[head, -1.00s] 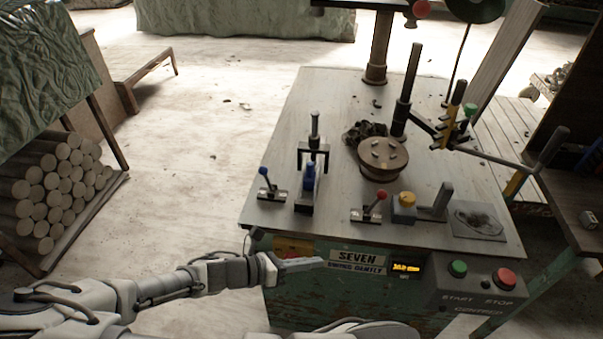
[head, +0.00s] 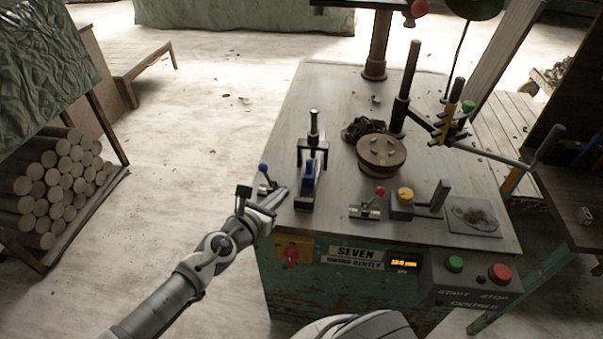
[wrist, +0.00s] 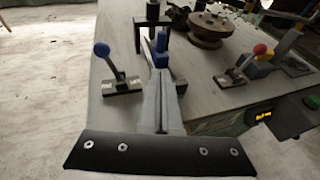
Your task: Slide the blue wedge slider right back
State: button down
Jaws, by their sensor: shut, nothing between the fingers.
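The blue wedge slider (head: 309,172) sits in a black rail on the bench top, at the front left, in front of a black upright bracket. It also shows in the wrist view (wrist: 161,55), straight beyond my fingertips. My gripper (head: 282,193) is shut and empty over the bench's front left edge, just left of the slider's near end in the head view. In the wrist view its pressed-together fingers (wrist: 161,75) point at the slider and cover the near part of the rail. I cannot tell whether they touch the slider.
A blue-knobbed lever (wrist: 103,55) stands close to the left of my fingers. A red-knobbed lever (head: 379,191), a yellow knob (head: 405,193) and a round turntable (head: 381,153) stand to the right. A black bracket (head: 313,140) rises behind the slider. START and STOP buttons are at the front right.

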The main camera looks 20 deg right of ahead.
send_near(307, 168)
jog(key=x, duration=0.2)
jog(key=b+x, duration=0.1)
jog(key=x, duration=0.1)
jog(key=shift+d+f, duration=0.2)
jog(key=shift+f, duration=0.2)
jog(key=shift+w+d, duration=0.7)
jog(key=shift+d, duration=0.05)
jog(key=shift+w+d+p, duration=0.2)
jog(key=shift+w+d, duration=0.25)
jog(key=shift+w, duration=0.2)
jog(key=shift+w+d+p, duration=0.15)
jog(key=shift+w+d, duration=0.3)
jog(key=shift+w, duration=0.2)
jog(key=shift+s+a, duration=0.15)
